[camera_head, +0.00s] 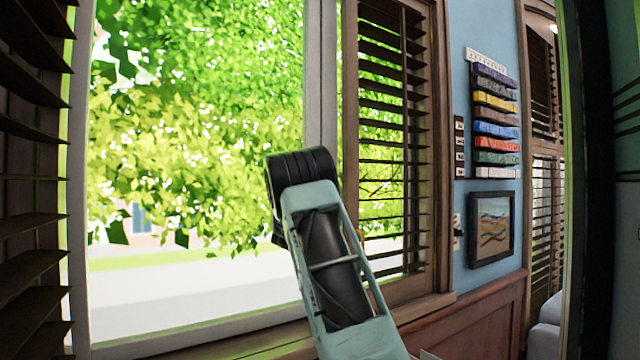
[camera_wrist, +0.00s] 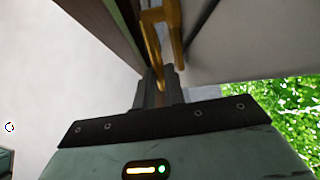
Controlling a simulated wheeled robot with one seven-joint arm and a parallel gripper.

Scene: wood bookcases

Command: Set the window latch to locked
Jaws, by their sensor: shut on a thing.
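The window latch (camera_wrist: 160,22) is a brass-yellow fitting in the upper middle of the wrist view. It has a bracket-like upper part and a thin bar running down from it. My gripper (camera_wrist: 160,82) is shut on the lower end of this bar, its two dark fingers close together around it. Whether the latch stands locked or unlocked, I cannot tell. In the head view the window (camera_head: 195,150) fills the left and middle; my arm crosses in front of it, and my gripper and the latch cannot be made out there.
Dark louvred shutters stand left (camera_head: 30,180) and right (camera_head: 390,150) of the window. A framed picture (camera_head: 491,229) and a rack of coloured strips (camera_head: 495,115) hang on the blue wall at right. A dark upright (camera_head: 588,180) stands close by at far right.

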